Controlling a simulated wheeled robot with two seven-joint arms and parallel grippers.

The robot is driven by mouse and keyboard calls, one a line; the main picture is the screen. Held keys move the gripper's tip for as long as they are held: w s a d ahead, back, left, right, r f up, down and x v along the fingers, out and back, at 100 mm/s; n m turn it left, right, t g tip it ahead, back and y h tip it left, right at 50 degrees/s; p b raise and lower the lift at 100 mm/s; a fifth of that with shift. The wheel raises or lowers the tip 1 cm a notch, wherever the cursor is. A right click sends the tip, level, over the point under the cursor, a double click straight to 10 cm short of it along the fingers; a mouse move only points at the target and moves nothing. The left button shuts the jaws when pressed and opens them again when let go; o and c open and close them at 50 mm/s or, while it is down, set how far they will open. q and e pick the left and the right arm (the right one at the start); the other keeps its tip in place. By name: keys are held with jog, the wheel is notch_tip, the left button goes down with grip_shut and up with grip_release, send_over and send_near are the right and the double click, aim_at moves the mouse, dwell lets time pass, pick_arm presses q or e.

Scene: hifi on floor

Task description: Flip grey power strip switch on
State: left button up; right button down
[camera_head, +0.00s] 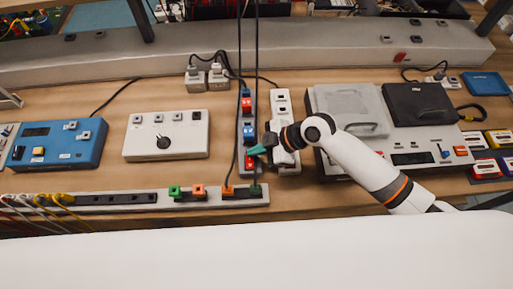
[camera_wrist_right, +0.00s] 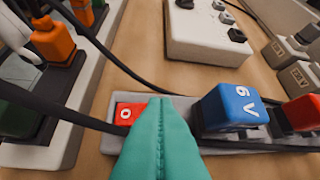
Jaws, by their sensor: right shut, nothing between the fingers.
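The grey power strip (camera_head: 240,118) lies lengthwise away from me in the middle of the bench, with red and blue plug blocks on it. Its red switch (camera_head: 249,165) is at the near end; in the right wrist view the red switch (camera_wrist_right: 127,114) shows a white "O" mark. My right gripper (camera_head: 257,150) reaches in from the right, over the near part of the strip. Its teal fingers (camera_wrist_right: 160,105) are shut and empty, right beside the switch and partly covering it. I cannot tell whether they touch it. My left gripper is not in view.
A blue "6V" adapter (camera_wrist_right: 230,107) sits on the strip close to the fingers. Black cables hang across the strip. A white power strip (camera_head: 281,99) lies just right, a white box (camera_head: 185,145) left, and a long socket bar (camera_head: 220,198) in front.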

jog(key=shift+w+f+g+b, duration=0.15)
jog(key=shift+f+g+b, duration=0.15)
jog(key=shift+f+g, duration=0.1)
jog(key=shift+r, duration=0.15)
jog(key=shift+s+r+p, duration=0.15)
jog(key=shift+s+p, duration=0.45)
jog(key=shift+s, duration=0.2)
